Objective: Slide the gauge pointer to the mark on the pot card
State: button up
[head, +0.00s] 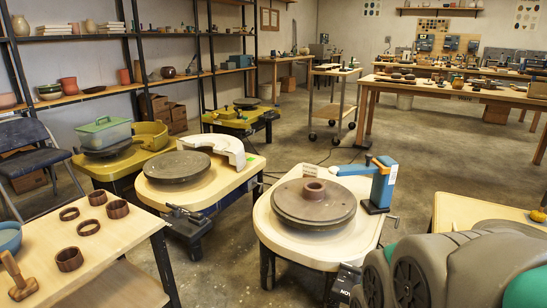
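A blue upright gauge (382,188) stands at the right edge of the nearest cream pottery wheel (380,228). A blue and white pointer arm (350,169) reaches left from it, over the wheel head's rim. A small brown knob (368,160) sits above the arm. A pale strip (393,176) shows on the gauge's right side; its markings are too small to read. A low brown ring-shaped pot (314,188) sits on the dark round wheel head (300,210), left of the pointer tip and apart from it. My gripper is not in view.
My grey and green body parts fill the lower right. A yellow-topped table (470,212) stands behind them. A second cream wheel (215,187) is to the left. A wooden table (110,238) with brown rings and a mallet (18,277) is at the lower left.

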aim_at(374, 166)
jog(key=i+l+u, duration=0.1)
jog(key=l, duration=0.25)
jog(key=i+l, duration=0.3)
jog(key=i+l+u, duration=0.15)
jog(key=l, duration=0.25)
jog(key=i+l+u, duration=0.1)
jog(key=i+l, duration=0.3)
jog(key=l, duration=0.35)
jog(key=j+u, duration=0.05)
